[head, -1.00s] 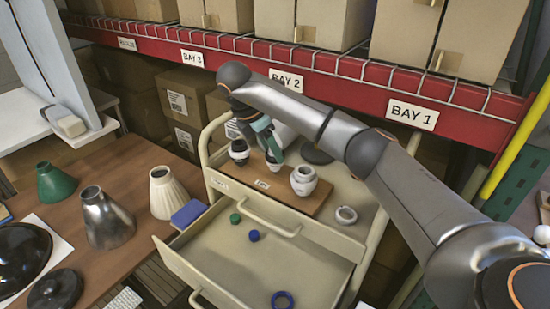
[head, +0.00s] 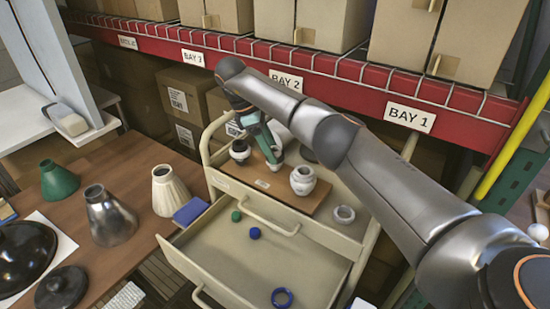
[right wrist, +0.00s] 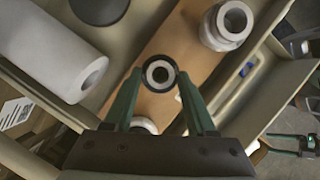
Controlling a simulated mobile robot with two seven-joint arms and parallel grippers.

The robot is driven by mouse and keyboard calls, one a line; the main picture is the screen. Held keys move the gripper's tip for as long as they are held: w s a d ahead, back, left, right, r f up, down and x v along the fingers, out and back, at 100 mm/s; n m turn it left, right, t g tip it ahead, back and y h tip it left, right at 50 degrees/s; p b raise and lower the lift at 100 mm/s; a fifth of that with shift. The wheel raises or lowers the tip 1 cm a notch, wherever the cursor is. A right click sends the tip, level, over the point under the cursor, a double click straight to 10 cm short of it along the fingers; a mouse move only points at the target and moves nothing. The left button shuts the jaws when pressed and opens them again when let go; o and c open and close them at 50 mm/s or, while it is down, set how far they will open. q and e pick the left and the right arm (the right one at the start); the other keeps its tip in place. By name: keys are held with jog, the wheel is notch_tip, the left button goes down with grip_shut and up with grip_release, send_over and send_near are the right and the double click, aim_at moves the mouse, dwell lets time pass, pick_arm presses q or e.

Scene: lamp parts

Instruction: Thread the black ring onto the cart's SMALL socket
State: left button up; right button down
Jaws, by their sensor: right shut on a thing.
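The cart (head: 330,241) has a wooden board with three pale sockets. The small socket (right wrist: 160,74) is the middle one, seen end-on in the right wrist view. The black ring (right wrist: 160,62) shows there as a dark band around its mouth; I cannot tell how far down it sits. My right gripper (head: 275,161) is shut on the black ring at this socket, one finger on each side (right wrist: 160,84). In the head view the fingers hide ring and socket. Part of my left gripper (right wrist: 288,143) seems to show at the right wrist view's edge; its jaws are unclear.
The largest socket (head: 303,181) stands to the right, another socket (head: 240,151) to the left. A pale ring (head: 344,214) lies on the cart. The open drawer (head: 220,258) holds a green ring (head: 236,216) and blue rings (head: 282,297). A white cylinder (right wrist: 55,50) lies behind the board.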

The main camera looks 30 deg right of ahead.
jog(key=shift+s+a+f, duration=0.1)
jog(key=shift+f, duration=0.15)
jog(key=shift+m+g, duration=0.3)
jog(key=shift+m, duration=0.2)
jog(key=shift+f+m, duration=0.15)
jog(key=shift+m, duration=0.35)
jog(key=shift+m+y+b, duration=0.4)
jog(key=shift+b, duration=0.2)
jog(key=shift+c, duration=1.7)
grip_release()
jog(key=shift+w, duration=0.2)
jog(key=shift+r, duration=0.2)
jog(key=shift+d+r, duration=0.1)
jog(key=shift+d, duration=0.1)
